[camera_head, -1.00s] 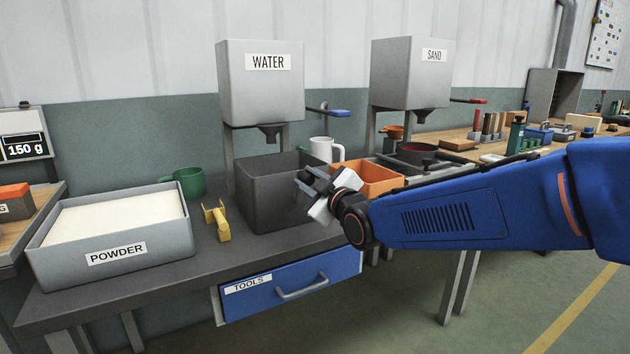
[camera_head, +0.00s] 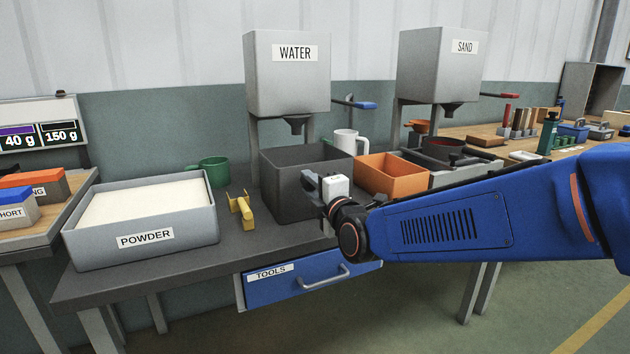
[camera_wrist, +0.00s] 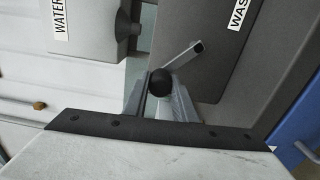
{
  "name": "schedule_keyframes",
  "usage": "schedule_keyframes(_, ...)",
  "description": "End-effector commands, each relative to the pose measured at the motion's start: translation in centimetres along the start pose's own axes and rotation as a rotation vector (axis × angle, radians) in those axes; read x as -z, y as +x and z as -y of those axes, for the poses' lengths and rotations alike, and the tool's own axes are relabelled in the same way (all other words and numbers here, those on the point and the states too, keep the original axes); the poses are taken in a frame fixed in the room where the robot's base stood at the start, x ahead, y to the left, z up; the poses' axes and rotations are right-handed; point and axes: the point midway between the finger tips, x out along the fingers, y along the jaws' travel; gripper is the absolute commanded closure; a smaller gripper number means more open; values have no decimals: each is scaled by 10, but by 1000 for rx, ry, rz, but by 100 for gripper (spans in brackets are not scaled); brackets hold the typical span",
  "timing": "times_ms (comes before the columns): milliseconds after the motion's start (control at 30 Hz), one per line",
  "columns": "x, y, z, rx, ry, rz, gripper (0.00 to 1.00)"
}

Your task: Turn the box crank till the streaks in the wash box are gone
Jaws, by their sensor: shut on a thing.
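The wash box (camera_head: 284,190) is a dark grey open box on the bench below the water tank. In the wrist view its wall (camera_wrist: 225,60) carries a partly cut-off label. The crank is a short grey metal arm (camera_wrist: 184,56) with a round black knob (camera_wrist: 161,81). My gripper (camera_wrist: 160,92) is shut on that knob, one finger on each side. In the head view my gripper (camera_head: 322,188) is at the box's front face, towards the right, and hides the crank. The inside of the box shows only in part; I cannot make out any streaks.
A powder tray (camera_head: 98,240), a yellow tool (camera_head: 243,210) and a green mug (camera_head: 213,170) stand left of the box. An orange bin (camera_head: 390,178) and a white mug (camera_head: 347,140) are close on its right. The tools drawer (camera_head: 300,286) is below.

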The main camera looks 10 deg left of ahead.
Motion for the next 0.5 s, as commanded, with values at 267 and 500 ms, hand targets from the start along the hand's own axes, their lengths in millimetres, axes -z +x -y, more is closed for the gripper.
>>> schedule_keyframes(267,6,0,8,2,-115,-1,100)
schedule_keyframes(500,7,0,10,2,-149,-1,100)
